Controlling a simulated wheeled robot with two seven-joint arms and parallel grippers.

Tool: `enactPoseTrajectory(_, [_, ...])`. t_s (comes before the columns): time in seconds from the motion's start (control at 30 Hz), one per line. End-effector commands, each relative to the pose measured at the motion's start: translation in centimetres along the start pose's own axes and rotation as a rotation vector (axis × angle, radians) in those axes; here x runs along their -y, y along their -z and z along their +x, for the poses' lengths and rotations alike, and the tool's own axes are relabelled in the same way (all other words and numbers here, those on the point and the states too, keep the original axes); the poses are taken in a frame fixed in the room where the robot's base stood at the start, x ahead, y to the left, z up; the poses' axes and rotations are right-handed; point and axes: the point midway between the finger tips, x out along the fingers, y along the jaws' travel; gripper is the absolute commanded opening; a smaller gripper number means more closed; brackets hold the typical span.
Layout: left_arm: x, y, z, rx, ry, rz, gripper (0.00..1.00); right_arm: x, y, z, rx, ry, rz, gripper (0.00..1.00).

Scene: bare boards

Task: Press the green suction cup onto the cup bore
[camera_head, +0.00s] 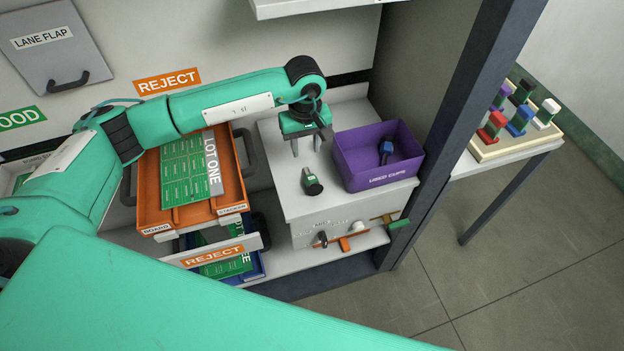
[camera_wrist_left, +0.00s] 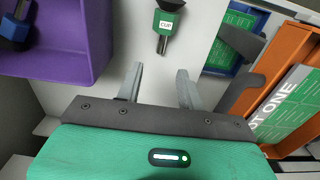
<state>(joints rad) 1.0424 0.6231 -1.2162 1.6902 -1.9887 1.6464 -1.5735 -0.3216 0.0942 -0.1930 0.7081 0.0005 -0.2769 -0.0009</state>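A green suction cup (camera_head: 312,183) with a dark end sits on the light grey machine top. My left gripper (camera_head: 307,145) is above the machine top, behind the green cup in the head view. Its two fingers, clear in the left wrist view (camera_wrist_left: 160,88), are apart with nothing between them. I cannot make out the cup bore, nor whether the cup is seated in anything. My right gripper is not in view.
A purple USED CUPS bin (camera_head: 375,176) holding a blue cup (camera_head: 386,150) stands right of the green cup. A rack (camera_head: 500,146) of coloured cups stands beyond the dark post. A green-ended lever (camera_head: 398,224) juts from the machine front.

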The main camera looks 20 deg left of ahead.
Motion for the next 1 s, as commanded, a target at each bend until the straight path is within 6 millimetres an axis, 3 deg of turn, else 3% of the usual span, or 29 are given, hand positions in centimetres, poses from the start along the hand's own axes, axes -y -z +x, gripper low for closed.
enactPoseTrajectory(0.17, [-0.1,-0.1,2.0,0.002,-0.001,-0.001,0.38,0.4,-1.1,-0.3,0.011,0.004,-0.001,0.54])
enactPoseTrajectory(0.4, [0.0,-0.6,3.8,0.005,0.0,-0.001,0.38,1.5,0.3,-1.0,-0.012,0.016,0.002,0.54])
enactPoseTrajectory(0.63, [0.0,-1.1,6.9,0.004,-0.001,-0.002,0.38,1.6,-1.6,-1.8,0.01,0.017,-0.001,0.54])
enactPoseTrajectory(0.93, [0.0,-0.9,7.7,0.001,-0.003,-0.002,0.38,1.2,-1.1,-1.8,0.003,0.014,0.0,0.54])
enactPoseTrajectory(1.0, [0.0,-0.9,7.7,0.001,-0.003,-0.002,0.28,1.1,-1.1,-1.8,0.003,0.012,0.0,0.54])
